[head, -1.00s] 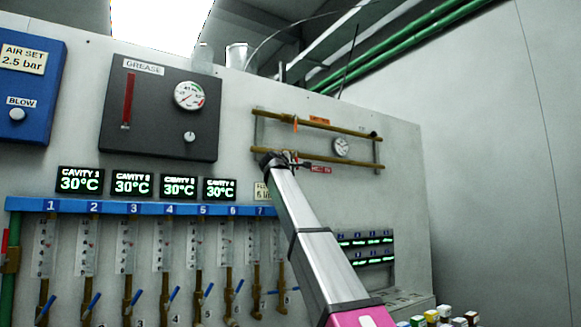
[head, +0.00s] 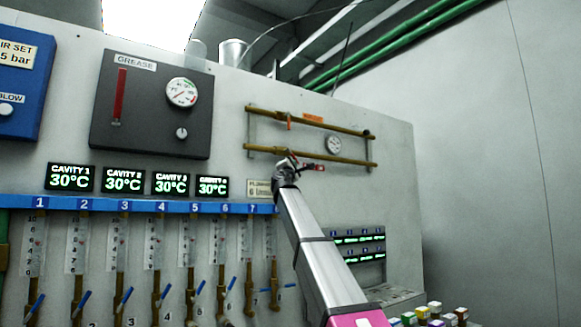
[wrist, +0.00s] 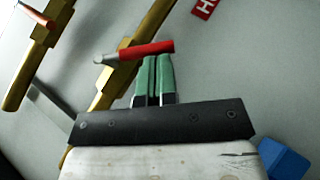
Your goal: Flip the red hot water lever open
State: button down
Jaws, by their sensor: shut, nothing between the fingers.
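The red hot water lever (wrist: 145,51) shows in the wrist view as a red sleeve on a metal stem, pivoting at a brass valve on the lower brass pipe (wrist: 115,80). It lies roughly across the picture. My gripper (wrist: 153,60) has its green fingertips together just under the red sleeve; I cannot tell whether they touch it. Nothing is held. In the head view my gripper (head: 288,163) is at the left part of the lower brass pipe (head: 345,159), and the lever is hard to make out there.
An upper brass pipe with an orange lever (wrist: 35,15) runs parallel; its orange label (head: 312,117) is above. A red label (wrist: 205,8) is near the lever. Numbered flow tubes (head: 155,245) stand left of my arm.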

jog(key=shift+w+d, duration=0.1)
jog(key=shift+d, duration=0.05)
jog(key=shift+w+d+r, duration=0.3)
jog(key=shift+w+d, duration=0.05)
jog(key=shift+d, duration=0.15)
jog(key=shift+w+d+r, duration=0.3)
jog(key=shift+d, duration=0.15)
jog(key=shift+w+d+r, duration=0.25)
jog(key=shift+d+r, duration=0.15)
jog(key=shift+r, duration=0.15)
jog(key=shift+w+d+r, duration=0.25)
jog(key=shift+d+r, duration=0.15)
jog(key=shift+r, duration=0.1)
